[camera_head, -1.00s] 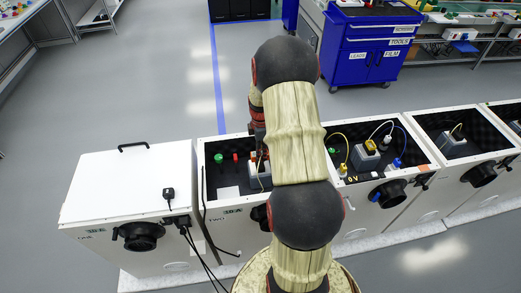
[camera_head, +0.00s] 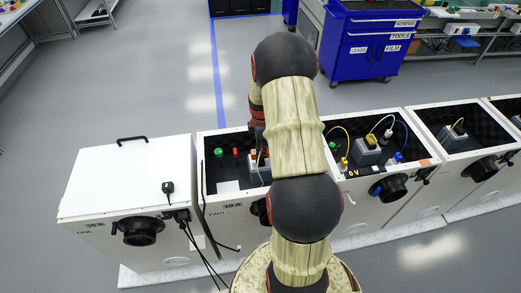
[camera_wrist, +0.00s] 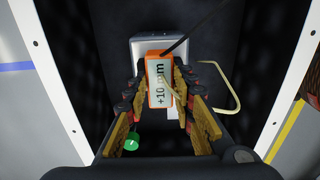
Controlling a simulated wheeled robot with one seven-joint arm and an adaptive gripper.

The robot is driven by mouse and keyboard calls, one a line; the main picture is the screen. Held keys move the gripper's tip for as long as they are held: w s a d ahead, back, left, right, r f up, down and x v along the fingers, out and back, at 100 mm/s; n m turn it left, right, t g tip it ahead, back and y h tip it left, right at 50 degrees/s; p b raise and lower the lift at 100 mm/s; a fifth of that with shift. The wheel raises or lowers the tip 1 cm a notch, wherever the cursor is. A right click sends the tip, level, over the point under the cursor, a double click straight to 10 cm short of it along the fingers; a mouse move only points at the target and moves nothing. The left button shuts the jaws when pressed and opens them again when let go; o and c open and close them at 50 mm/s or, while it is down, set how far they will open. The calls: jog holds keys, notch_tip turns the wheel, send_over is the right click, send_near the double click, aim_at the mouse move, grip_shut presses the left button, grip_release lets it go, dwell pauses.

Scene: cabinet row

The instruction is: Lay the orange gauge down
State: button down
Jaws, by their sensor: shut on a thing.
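The orange gauge (camera_wrist: 159,82), a block with a pale face marked "+10 mm", is between the fingers of my gripper (camera_wrist: 160,95) in the wrist view. My gripper is shut on it, inside the open box TWO (camera_head: 206,187). A grey block (camera_wrist: 150,44) lies just beyond the gauge in the wrist view. In the head view my arm hides most of the gripper and the gauge.
A green knob (camera_head: 218,153) and a red one (camera_head: 235,152) are inside box TWO, left of my arm. Closed box ONE (camera_head: 130,178) stands at the left. Open boxes with cabled grey blocks (camera_head: 367,150) stand to the right. Box walls (camera_wrist: 62,85) flank the gripper closely.

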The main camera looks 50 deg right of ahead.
jog(key=shift+f, duration=0.3)
dwell(0.5)
jog(key=c, duration=1.4)
grip_release()
notch_tip(320, 180, up, 12)
jog(key=shift+f, duration=0.1)
